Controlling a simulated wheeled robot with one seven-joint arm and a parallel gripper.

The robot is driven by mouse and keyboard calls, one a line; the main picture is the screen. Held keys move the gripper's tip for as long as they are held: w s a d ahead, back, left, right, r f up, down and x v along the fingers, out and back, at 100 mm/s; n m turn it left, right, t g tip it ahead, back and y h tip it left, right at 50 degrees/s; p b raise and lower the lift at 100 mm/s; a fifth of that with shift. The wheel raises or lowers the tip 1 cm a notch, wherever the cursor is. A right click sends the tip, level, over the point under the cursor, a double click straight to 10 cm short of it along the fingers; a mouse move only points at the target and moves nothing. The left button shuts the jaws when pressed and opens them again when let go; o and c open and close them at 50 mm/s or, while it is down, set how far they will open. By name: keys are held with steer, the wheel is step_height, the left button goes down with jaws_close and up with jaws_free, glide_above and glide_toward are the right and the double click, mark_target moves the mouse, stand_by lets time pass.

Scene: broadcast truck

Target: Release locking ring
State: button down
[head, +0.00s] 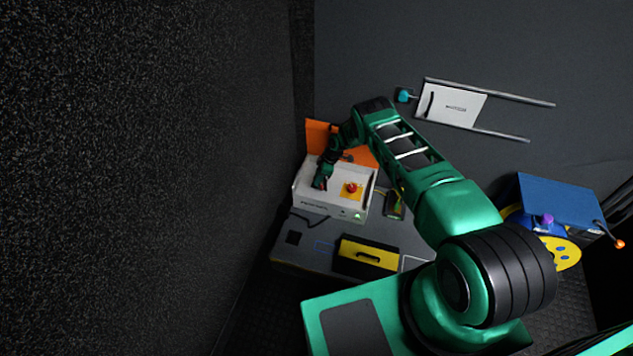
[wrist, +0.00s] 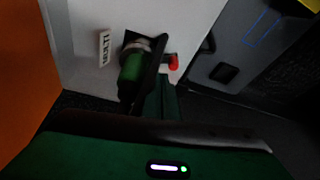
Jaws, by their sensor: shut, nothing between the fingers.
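In the wrist view a dark green cylindrical connector (wrist: 131,68) stands out from a white panel beside a label reading "MULTI". A greyish ring (wrist: 141,43), apparently the locking ring, circles its base at the panel. My gripper (wrist: 156,60) is shut and empty. Its dark fingers lie close beside the connector, on the right in the wrist view, and hide part of it. I cannot tell whether they touch it. In the head view my gripper (head: 321,184) is over the left part of the white box (head: 312,208); the connector cannot be made out there.
A red button on a yellow plate (head: 351,189) sits on the box. An orange panel (head: 318,136) stands behind it. A dark wall is close on the left; a blue box (head: 560,201) stands at the right.

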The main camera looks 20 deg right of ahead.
steer(key=v, duration=1)
steer(key=shift+d+r, duration=0.15)
steer(key=shift+r, duration=0.1)
